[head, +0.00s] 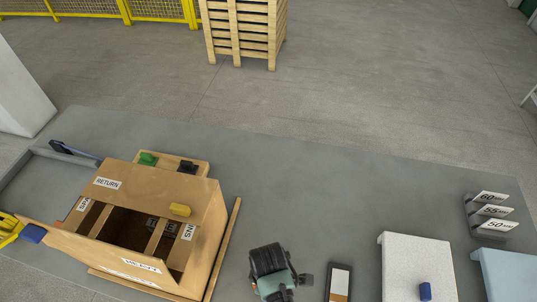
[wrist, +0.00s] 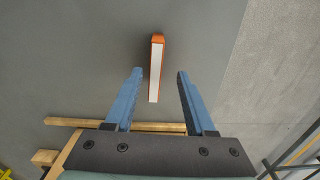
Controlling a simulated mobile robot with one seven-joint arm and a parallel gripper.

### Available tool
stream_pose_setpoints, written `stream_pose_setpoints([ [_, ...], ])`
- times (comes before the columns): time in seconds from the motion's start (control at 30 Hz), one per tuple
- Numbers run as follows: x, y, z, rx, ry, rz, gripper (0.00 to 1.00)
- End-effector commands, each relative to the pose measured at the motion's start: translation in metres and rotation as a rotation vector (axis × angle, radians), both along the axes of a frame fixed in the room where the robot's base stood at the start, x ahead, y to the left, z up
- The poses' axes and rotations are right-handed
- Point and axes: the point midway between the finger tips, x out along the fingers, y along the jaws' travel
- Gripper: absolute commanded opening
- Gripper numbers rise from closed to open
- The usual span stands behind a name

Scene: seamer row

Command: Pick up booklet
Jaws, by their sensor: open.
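The booklet (wrist: 155,70) shows in the wrist view as a narrow white strip with an orange edge along its far end and right side, on the grey table. My gripper (wrist: 159,72) is open, with one blue finger on each side of the booklet's line and a gap to both. Nothing is held. In the head view my gripper (head: 285,280) is over the table, right of the cardboard box. A dark-edged white and orange item (head: 340,282) lies to its right; I cannot tell whether it is the booklet.
The open cardboard box (head: 205,215) with labelled compartments stands at left, a wooden strip (head: 222,250) beside it. At right are a white block (head: 415,255) carrying a small blue piece (head: 425,291), a pale blue block (head: 510,272) and a numbered rack (head: 490,212). The table behind is clear.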

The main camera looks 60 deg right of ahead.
Motion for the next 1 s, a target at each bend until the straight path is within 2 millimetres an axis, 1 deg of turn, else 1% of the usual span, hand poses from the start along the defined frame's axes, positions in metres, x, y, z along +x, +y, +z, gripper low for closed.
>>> stream_pose_setpoints([
  [0.17,0.001,-0.004,-0.018,0.001,0.003,-0.002,0.55],
  [0.3,0.002,-0.005,-0.036,0.002,0.002,0.000,0.55],
  [0.4,0.002,-0.005,-0.045,0.001,0.001,-0.001,0.55],
  [0.53,0.003,-0.005,-0.049,-0.001,0.000,-0.001,0.55],
  [0.7,0.003,-0.005,-0.049,-0.001,-0.001,-0.001,0.55],
  [0.73,0.003,-0.005,-0.049,-0.001,-0.001,-0.001,0.53],
  [0.77,0.003,-0.005,-0.049,-0.001,-0.001,-0.001,0.48],
  [0.9,0.003,-0.005,-0.049,-0.001,0.000,-0.001,0.23],
  [0.97,0.003,-0.005,-0.049,-0.001,0.000,-0.001,0.12],
  [1.0,0.003,-0.005,-0.049,-0.001,0.000,-0.001,0.05],
])
